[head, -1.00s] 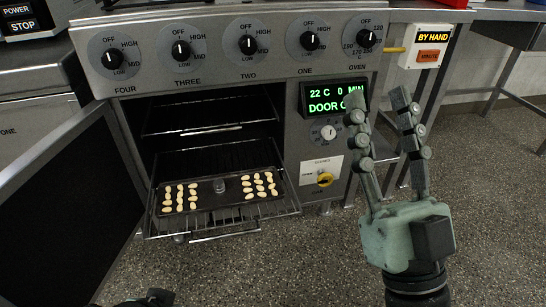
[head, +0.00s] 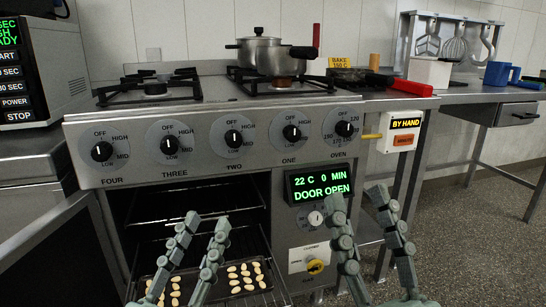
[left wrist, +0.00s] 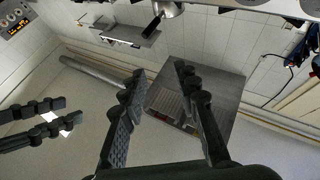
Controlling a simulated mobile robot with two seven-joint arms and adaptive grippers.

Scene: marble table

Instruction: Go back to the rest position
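My left gripper (head: 198,232) is in the lower middle of the head view, in front of the open oven. Its fingers stand apart and point up, with nothing between them. It also shows open and empty in the left wrist view (left wrist: 160,85). My right gripper (head: 356,205) is to the right of it, fingers spread and empty, in front of the oven's control panel. Behind the left gripper, a dark tray (head: 218,290) with several pale, oval pieces sits on the oven's pulled-out rack. Part of the tray is hidden by the left gripper.
The oven door (head: 50,255) hangs open at the left. The display (head: 319,186) reads "22 C 0 MIN DOOR OPEN". A steel pot (head: 262,55) stands on the stove top. A side table (head: 500,93) is at the right, with clear floor (head: 470,200) below.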

